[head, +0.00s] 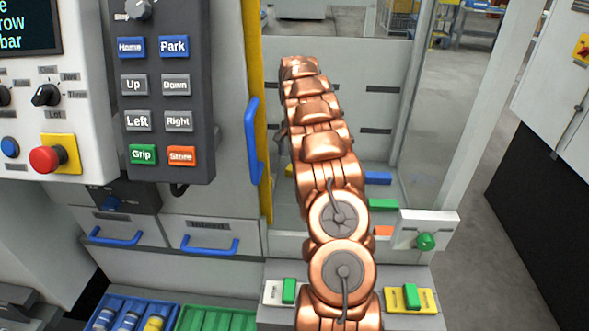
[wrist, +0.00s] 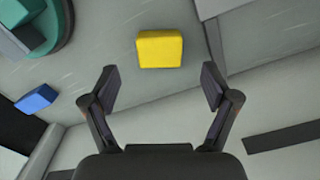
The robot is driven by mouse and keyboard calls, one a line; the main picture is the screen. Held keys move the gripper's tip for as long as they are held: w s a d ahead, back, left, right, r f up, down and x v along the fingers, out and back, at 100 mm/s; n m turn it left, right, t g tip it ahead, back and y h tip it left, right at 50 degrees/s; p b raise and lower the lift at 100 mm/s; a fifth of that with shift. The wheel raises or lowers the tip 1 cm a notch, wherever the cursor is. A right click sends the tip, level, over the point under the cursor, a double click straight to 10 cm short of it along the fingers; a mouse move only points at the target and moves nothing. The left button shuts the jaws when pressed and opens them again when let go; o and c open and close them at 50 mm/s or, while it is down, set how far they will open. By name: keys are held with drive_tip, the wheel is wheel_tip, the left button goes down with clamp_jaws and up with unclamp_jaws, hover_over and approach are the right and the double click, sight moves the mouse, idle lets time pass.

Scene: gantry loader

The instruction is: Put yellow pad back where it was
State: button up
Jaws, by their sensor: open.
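The yellow pad (wrist: 160,48) lies on a grey surface in the wrist view, just beyond my fingertips and roughly centred between them. My gripper (wrist: 160,84) is open and empty, its two dark fingers spread wide and apart from the pad. In the head view a small yellow patch (head: 289,170) shows at the left edge of my copper arm; it may be the same pad. My gripper is hidden behind the arm there.
A blue block (wrist: 36,98) and a green round-edged part (wrist: 55,25) lie left in the wrist view. In the head view, blue (head: 378,178), green (head: 383,204) and orange (head: 384,230) pieces sit right of my arm. A button pendant (head: 160,100) hangs left.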

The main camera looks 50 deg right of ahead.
drive_tip(key=shift+r+b, duration=0.55)
drive_tip(key=shift+r, duration=2.15)
